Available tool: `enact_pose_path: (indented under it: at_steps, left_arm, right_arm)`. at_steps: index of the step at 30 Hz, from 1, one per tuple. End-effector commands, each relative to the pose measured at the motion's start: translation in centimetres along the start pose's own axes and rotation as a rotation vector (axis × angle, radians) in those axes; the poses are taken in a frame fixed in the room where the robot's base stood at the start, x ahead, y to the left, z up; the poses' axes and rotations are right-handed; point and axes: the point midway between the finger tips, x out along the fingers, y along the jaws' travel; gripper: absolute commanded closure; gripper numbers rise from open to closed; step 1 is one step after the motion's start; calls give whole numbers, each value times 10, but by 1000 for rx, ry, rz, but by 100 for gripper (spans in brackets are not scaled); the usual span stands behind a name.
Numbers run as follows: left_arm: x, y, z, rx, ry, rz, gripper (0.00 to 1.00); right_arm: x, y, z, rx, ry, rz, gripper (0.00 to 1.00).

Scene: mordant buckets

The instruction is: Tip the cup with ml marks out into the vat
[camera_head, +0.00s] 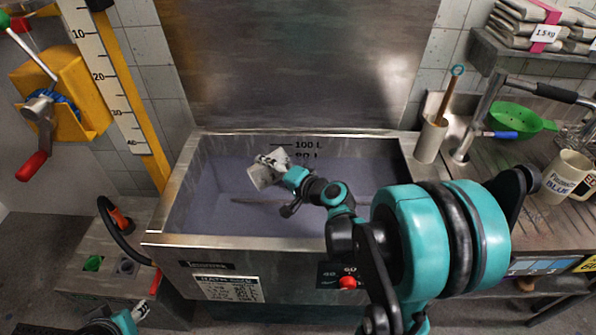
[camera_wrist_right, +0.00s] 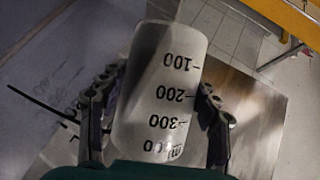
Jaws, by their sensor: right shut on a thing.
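The white cup with ml marks (camera_head: 262,176) is in my right gripper (camera_head: 277,164), above the inside of the vat. In the head view it is tilted well over. In the right wrist view the cup (camera_wrist_right: 160,90) sits between the two dark fingers, with its black numbers showing; its inside is hidden. The vat (camera_head: 215,241) is a wide steel basin with a grey-violet inside and litre marks on its back wall. No stream from the cup can be made out. Part of my left gripper (camera_head: 139,311) shows at the lower left; its opening is unclear.
A thin dark rod (camera_head: 258,202) shows inside the vat. On the right counter are a beige holder (camera_head: 430,139), a green strainer (camera_head: 517,118) and a lettered mug (camera_head: 565,177). A yellow crank device (camera_head: 65,95) and a ruler (camera_head: 108,80) stand at left.

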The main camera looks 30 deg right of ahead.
Motion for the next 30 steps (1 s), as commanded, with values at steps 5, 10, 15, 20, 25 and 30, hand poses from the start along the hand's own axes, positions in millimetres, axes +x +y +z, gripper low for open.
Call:
enact_pose_path:
  at_steps: [5,10,15,20,25,30]
  left_arm:
    - [0,0,0,0,0,0,60]
    - [0,0,0,0,0,0,60]
    - [0,0,0,0,0,0,60]
    - [0,0,0,0,0,0,60]
    - [0,0,0,0,0,0,60]
    - [0,0,0,0,0,0,60]
  right_arm:
    - [-1,0,-2,13,-3,-5,77]
    - [-1,-1,-3,25,-5,-11,77]
    - [-2,-1,-4,34,-6,-14,77]
    - [-2,-2,-5,43,-8,-18,77]
    - [-3,-2,-6,54,-11,-23,77]
    - [-4,-3,-8,66,-14,-28,77]
